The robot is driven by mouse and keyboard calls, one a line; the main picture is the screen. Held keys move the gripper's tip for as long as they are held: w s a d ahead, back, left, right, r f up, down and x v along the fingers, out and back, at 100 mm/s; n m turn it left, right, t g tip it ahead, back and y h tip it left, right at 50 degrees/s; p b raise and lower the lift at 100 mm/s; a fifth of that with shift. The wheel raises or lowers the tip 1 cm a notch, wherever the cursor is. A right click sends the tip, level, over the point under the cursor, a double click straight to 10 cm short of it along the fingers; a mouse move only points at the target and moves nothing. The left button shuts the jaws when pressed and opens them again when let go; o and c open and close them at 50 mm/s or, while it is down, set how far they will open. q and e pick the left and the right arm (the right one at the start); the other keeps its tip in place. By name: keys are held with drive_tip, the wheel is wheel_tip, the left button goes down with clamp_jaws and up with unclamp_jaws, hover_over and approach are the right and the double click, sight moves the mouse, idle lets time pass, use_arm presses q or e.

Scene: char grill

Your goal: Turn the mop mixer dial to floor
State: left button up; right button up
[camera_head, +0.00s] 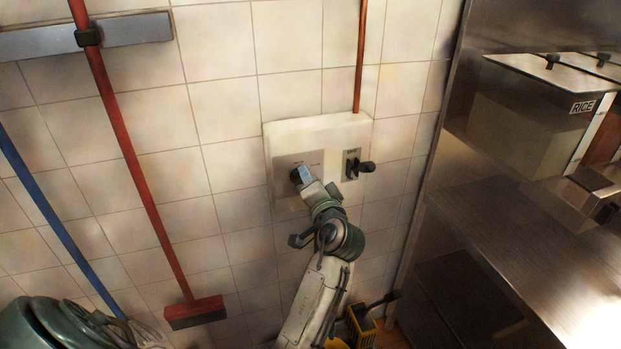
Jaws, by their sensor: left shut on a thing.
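The mop mixer is a pale box (318,128) on the tiled wall, with a grey metal plate (284,198) on its left half. The dark dial (296,175) sits on that plate, mostly hidden by my left gripper (301,175). My left gripper is shut on the dial, its arm reaching up from the bottom of the view. The dial's setting and the plate's lettering are too small to read. My right gripper is not in view.
A black lever (366,167) on a small plate is right of the dial, close to my wrist. A red pipe (361,55) rises from the box. A red broom (125,150) hangs at left. Steel shelving (510,225) bounds the right. A yellow bucket (362,328) stands below.

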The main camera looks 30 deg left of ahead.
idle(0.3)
use_arm(q)
drive_tip(key=o, duration=1)
drive_tip(key=shift+a, duration=0.1)
drive_tip(key=shift+c, duration=0.2)
drive_tip(key=shift+w+a+f, duration=0.1)
drive_tip(key=shift+a, duration=0.05)
